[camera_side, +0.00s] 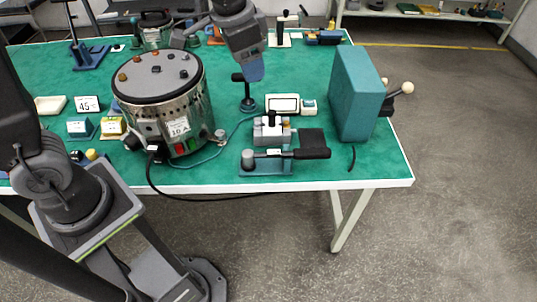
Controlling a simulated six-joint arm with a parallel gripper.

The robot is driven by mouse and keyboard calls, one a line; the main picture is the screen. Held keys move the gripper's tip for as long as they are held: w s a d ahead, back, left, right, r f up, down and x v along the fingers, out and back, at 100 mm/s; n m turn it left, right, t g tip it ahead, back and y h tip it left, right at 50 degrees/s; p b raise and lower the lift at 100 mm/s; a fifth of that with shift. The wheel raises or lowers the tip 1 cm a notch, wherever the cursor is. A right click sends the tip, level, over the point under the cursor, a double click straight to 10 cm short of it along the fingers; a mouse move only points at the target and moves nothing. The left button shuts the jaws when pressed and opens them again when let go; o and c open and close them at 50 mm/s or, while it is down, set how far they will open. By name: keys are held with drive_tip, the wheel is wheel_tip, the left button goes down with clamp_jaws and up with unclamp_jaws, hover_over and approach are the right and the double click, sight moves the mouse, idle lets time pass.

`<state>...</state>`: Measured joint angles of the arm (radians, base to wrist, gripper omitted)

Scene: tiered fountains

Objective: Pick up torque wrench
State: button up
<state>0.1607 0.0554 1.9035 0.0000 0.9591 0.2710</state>
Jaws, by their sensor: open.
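A tool with a thick black handle (313,153) lies across a blue-grey base near the front edge of the table, and it looks like the torque wrench.
A large metal drum unit (180,118) with terminals on top stands at left, trailing black cable. A tall teal box (354,96) stands at right. A white-framed block (283,104) lies between. Green tabletop (312,70) is bare behind the box's left side.

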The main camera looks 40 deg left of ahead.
drive_tip(key=w+d+f+m+g, duration=0.1)
drive_tip(key=w+d+f+m, duration=0.1)
drive_tip(key=w+d+f, duration=0.25)
drive_tip(key=m+g, duration=0.1)
drive_tip(key=m, duration=0.1)
approach(303, 151)
drive_tip(key=shift+g, duration=0.3)
drive_tip(key=f, duration=0.4)
drive_tip(key=shift+w+d+f, duration=0.25)
drive_tip(key=shift+a+f, duration=0.15)
drive_tip(key=shift+f, duration=2.9)
drive_tip(key=c, duration=1)
drive_tip(key=shift+r, duration=0.1)
clamp_jaws()
